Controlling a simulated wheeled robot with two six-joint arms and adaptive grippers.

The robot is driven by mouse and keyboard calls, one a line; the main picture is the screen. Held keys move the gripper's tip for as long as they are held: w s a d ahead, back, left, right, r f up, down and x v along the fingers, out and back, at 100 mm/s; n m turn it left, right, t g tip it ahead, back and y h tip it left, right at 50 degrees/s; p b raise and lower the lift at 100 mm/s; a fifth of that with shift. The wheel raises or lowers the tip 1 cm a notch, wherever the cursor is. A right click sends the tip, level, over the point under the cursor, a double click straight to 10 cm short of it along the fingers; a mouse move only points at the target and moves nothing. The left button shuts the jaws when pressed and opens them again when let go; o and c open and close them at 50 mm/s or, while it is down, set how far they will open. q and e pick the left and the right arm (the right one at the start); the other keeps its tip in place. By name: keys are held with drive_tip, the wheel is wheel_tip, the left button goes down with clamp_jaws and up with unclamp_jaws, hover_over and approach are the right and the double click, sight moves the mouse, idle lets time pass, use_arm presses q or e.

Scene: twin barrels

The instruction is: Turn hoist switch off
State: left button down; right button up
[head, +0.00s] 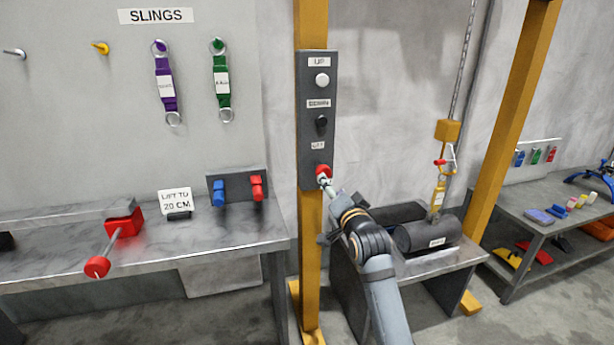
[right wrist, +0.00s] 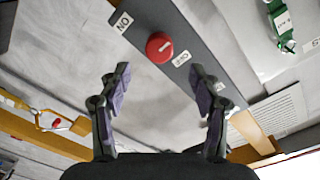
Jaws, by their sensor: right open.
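The hoist switch is a red round knob (head: 323,171) low on a dark grey control panel (head: 312,165) on a yellow post. In the right wrist view the red knob (right wrist: 160,46) shows a short white mark on its face, with an ON label (right wrist: 122,22) on one side and another label, likely OFF, on the other. My right gripper (head: 325,182) is right at the knob in the head view. In the right wrist view its two fingers (right wrist: 160,72) are spread, with the knob ahead between them and apart from both. My left gripper is out of view.
Above the knob are a white UP button (head: 322,79) and a black button (head: 321,121). A hoist hook block (head: 447,130) hangs on a chain over dark barrels (head: 427,235).

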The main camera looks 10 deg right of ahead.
sight(321, 170)
drive_tip(key=w, duration=1)
drive_tip(key=shift+d, duration=0.1)
drive_tip(key=shift+c, duration=0.2)
